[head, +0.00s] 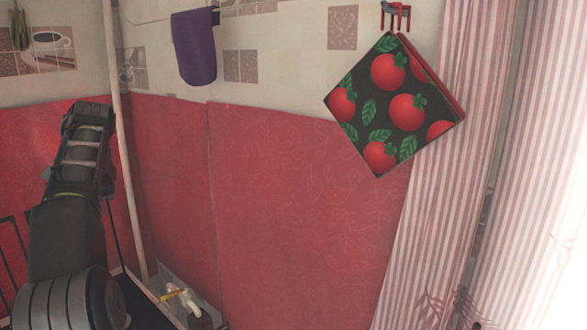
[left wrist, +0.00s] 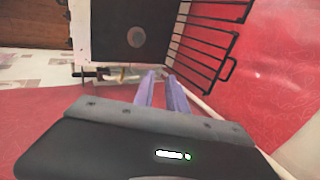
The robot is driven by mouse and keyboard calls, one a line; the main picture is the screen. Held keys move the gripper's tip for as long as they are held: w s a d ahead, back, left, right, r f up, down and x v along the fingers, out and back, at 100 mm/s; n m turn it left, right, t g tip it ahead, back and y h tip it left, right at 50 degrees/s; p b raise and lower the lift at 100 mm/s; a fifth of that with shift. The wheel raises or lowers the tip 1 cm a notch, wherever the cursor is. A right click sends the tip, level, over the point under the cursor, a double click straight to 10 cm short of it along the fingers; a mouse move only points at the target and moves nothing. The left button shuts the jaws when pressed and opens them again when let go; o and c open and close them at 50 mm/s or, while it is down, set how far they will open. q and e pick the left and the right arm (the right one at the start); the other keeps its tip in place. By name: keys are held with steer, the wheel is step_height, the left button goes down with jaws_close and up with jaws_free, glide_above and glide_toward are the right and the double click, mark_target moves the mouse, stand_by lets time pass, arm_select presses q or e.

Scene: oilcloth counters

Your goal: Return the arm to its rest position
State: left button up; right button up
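My left arm rises from the lower left of the head view, its far end (head: 88,125) in front of the red wall. Its fingertips cannot be made out there. In the left wrist view, the two pale purple fingers of my left gripper (left wrist: 161,88) stand a little apart with a narrow gap between them. I see nothing held between them. My right arm and right gripper do not show in either view.
A tomato-print potholder (head: 395,104) and a purple cloth (head: 194,47) hang on the wall. A striped curtain (head: 440,190) is at right. A pale pole (head: 122,150) stands close by my left arm. A black wire rack (left wrist: 207,50) lies beyond the fingers.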

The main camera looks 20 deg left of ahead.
arm_select(q)
steer(key=w+d+f+h, duration=0.1)
steer(key=w+d+f, duration=0.35)
steer(key=f, duration=0.35)
steer(key=w+d+f+t+h+b, duration=0.1)
steer(key=w+d+f, duration=0.2)
steer(key=w+f, duration=0.45)
steer(key=w+d+f+h, duration=0.1)
steer(key=w+d+f, duration=0.2)
steer(key=f, duration=0.7)
steer(key=w+d+f+h+b, duration=0.1)
steer(key=d+f+h, duration=0.2)
steer(key=d+f, duration=1.65)
steer(key=s+d+f+n+g+h+b, duration=0.1)
steer(key=s+d+f, duration=0.5)
steer(key=d+f, duration=0.25)
steer(key=s+d+f+n+h, duration=0.1)
steer(key=s+d+f+h, duration=0.1)
steer(key=s+d+f, duration=0.55)
steer(key=s+d+f+n+g+h+b, duration=0.1)
steer(key=s+d+f+n, duration=0.2)
steer(key=s+d, duration=1.2)
steer(key=shift+s+g, duration=0.3)
steer(key=shift+s, duration=0.7)
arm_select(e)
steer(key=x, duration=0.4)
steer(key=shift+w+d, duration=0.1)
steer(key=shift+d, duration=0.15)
